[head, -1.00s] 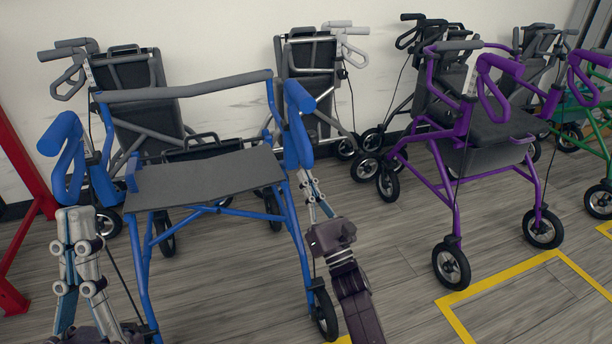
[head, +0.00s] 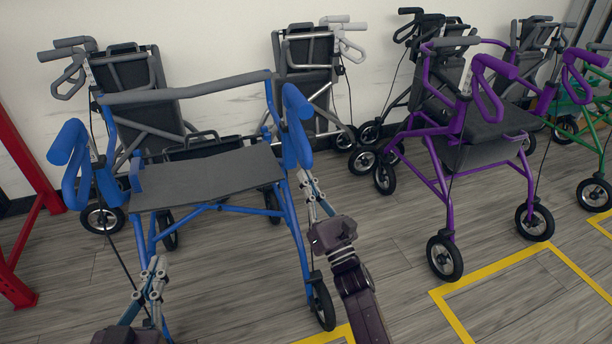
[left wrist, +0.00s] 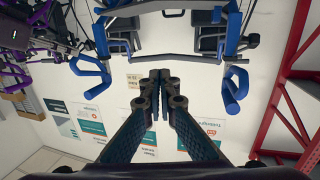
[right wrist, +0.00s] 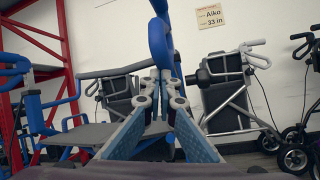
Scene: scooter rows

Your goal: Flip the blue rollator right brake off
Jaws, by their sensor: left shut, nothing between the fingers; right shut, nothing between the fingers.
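The blue rollator (head: 205,180) stands unfolded at the left in the head view. Its picture-right handle with a looped blue brake lever (head: 298,125) is at its right side; a matching handle and lever (head: 70,160) is at its left. My right gripper (head: 307,178) is shut and empty, pointing up just below the picture-right handle. In the right wrist view that blue handle (right wrist: 160,38) rises directly behind the fingertips; contact cannot be told. My left gripper (head: 157,263) is shut and empty, low before the rollator's left side. The left wrist view shows both blue handles (left wrist: 235,88) apart from its fingers.
A purple rollator (head: 465,150) stands to the right, a green one (head: 600,130) beyond it. Folded grey-black rollators (head: 140,100) line the white wall. A red frame (head: 25,160) is at far left. Yellow floor lines (head: 470,320) mark bays; floor between blue and purple is clear.

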